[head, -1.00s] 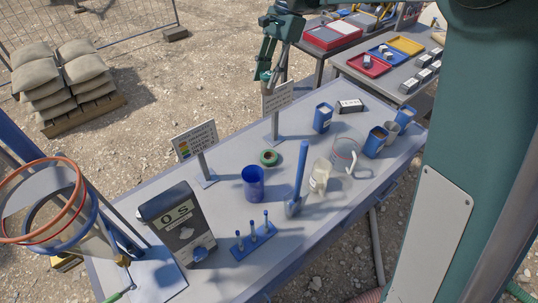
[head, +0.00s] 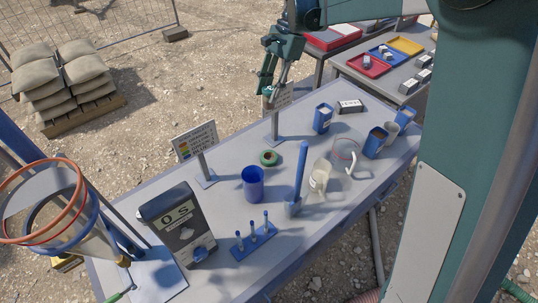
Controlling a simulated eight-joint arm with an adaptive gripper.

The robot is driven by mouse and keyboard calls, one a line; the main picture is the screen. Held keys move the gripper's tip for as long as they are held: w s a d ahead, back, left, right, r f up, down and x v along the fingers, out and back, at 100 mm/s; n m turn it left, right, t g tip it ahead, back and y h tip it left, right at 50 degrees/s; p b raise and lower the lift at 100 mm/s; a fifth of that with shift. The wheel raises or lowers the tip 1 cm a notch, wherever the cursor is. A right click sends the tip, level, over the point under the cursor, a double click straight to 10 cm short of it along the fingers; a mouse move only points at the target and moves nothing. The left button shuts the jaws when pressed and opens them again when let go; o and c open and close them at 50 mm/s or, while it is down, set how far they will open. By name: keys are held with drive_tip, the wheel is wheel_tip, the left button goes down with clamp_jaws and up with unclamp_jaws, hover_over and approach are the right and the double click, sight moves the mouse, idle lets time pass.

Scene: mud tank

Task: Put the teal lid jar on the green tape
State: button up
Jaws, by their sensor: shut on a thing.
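My gripper (head: 270,92) is in the head view, at the back of the table in front of a small sign. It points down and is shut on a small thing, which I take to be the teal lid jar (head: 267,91). The fingers hide most of it, and its lid cannot be made out. No other jar with a teal lid shows on the table. The green tape (head: 269,158), a roll lying flat, is on the table below the gripper in the picture, apart from it.
A blue cup (head: 253,183) stands close in front of the tape. A sign on a stand (head: 197,141) is to its left, and another sign (head: 279,98) is behind it. A blue upright tool (head: 299,175) and a clear jug (head: 320,178) stand to the right.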

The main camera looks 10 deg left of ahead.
wheel_tip(320, 180, down, 24)
drive_tip(key=shift+b, duration=0.45)
drive_tip(key=shift+r, duration=0.1)
idle(0.4)
drive_tip(key=shift+f, duration=2.05)
drive_tip(key=shift+f, duration=0.15)
drive_tip(key=o, duration=0.9)
drive_tip(key=v, duration=1.2)
